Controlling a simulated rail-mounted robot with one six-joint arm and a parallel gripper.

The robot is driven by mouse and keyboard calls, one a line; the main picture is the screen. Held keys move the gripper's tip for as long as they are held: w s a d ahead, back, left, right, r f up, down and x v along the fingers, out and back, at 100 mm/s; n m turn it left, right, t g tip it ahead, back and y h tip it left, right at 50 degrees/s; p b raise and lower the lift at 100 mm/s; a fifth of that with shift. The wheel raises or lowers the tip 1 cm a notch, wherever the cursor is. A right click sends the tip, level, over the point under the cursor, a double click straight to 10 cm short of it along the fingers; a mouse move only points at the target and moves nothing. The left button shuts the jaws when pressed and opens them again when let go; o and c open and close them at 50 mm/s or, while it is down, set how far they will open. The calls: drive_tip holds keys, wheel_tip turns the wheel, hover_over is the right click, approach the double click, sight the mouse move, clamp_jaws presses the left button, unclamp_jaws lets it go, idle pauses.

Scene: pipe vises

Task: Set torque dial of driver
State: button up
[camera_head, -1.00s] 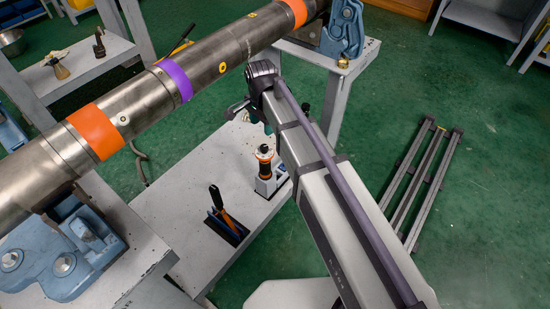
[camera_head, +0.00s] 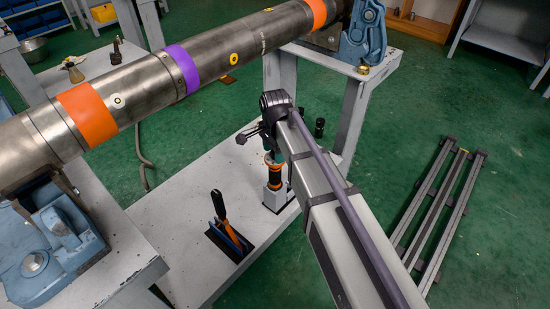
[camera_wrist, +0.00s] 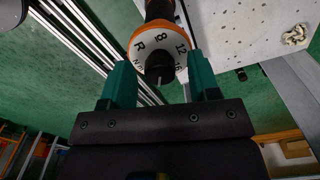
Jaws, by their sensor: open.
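The driver (camera_head: 272,172) stands upright in a holder on the low white table, with a dark and orange body. Its top is partly hidden behind my arm in the head view. In the wrist view, the torque dial (camera_wrist: 150,45) is a white numbered face with an orange rim, marked R, 8 and 12, with a dark tip at its centre. My gripper (camera_wrist: 160,66) is open, its two teal fingers on either side of the dial's lower part.
An orange-handled tool (camera_head: 225,208) stands in a dark holder left of the driver. A large steel pipe (camera_head: 140,85) with orange and purple bands crosses above the table, held in blue vises (camera_head: 50,245). Dark cylinders (camera_head: 319,127) stand behind my arm. Metal rails (camera_head: 440,210) lie on the green floor.

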drive_tip(key=shift+r, duration=0.1)
drive_tip(key=shift+c, duration=0.2)
drive_tip(key=c, duration=0.9)
